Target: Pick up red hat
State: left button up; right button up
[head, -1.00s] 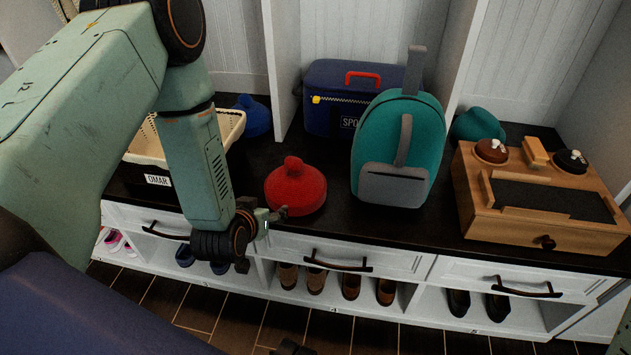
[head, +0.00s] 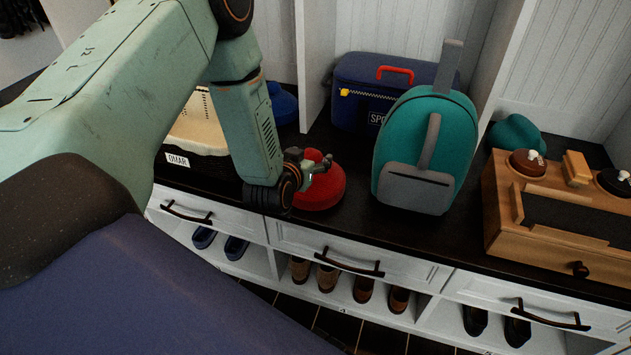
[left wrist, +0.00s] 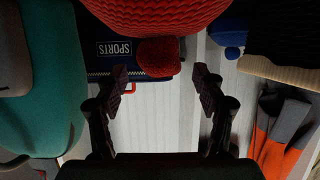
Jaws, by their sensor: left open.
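The red hat (head: 322,186) is a rounded knit hat with a pompom, sitting on the dark bench top between the basket and the teal backpack. My left gripper (head: 316,168) is at the hat's left side in the head view and covers part of it. In the left wrist view, the hat (left wrist: 160,14) fills the top, and its pompom (left wrist: 158,57) hangs down between the two fingertips of the gripper (left wrist: 166,78). The fingers are open, with gaps showing on both sides of the pompom. My right gripper is not in view.
A teal backpack (head: 415,150) stands right of the hat, with a blue sports bag (head: 360,110) behind. A cream basket (head: 196,128) and blue hat (head: 283,104) are left. A wooden box (head: 545,215) and teal hat (head: 517,133) are farther right. Drawers line the front.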

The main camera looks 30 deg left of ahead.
pick_arm(q)
jog(key=shift+b+x, duration=0.4)
jog(key=shift+x, duration=0.7)
jog(key=shift+w+f, duration=0.1)
jog(key=shift+w, duration=0.15)
jog(key=shift+c, duration=0.2)
jog(key=shift+c, duration=0.7)
grip_shut()
